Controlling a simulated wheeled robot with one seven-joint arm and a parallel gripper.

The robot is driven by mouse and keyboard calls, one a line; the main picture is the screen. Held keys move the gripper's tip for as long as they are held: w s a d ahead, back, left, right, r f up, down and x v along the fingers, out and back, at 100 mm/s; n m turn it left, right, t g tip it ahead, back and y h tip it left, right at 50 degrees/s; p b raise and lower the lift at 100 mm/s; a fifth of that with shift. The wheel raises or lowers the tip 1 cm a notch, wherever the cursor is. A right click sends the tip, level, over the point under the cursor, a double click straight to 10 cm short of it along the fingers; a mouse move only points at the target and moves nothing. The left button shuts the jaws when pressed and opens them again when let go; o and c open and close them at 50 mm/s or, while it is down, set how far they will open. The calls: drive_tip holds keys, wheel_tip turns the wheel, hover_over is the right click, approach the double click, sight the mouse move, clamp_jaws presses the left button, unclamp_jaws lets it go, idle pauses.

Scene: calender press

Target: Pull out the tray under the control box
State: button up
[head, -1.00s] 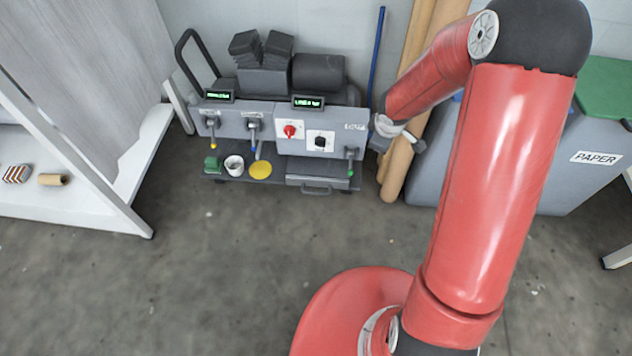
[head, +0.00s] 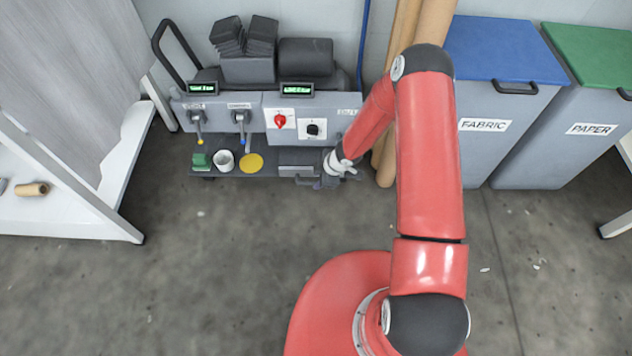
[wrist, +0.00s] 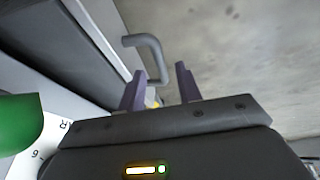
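The control box (head: 298,139) stands against the back wall, with a red knob and a black knob on its front. The tray (head: 296,170) is a grey drawer low under the box's right part, partly covered by my arm. Its bar handle (head: 306,181) faces the floor side. In the wrist view the dark handle (wrist: 150,48) rises just beyond my fingers. My gripper (wrist: 160,70) has its two fingers apart, nothing visibly clamped. It also shows small and partly hidden beside the handle in the head view (head: 326,182). Whether the fingers straddle the handle is unclear.
A white cup (head: 223,161) and a yellow disc (head: 252,163) sit on the lower shelf left of the tray. Fabric (head: 500,130) and paper bins stand right. The floor in front is clear.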

drive_tip(key=shift+x, duration=1.1)
clamp_jaws()
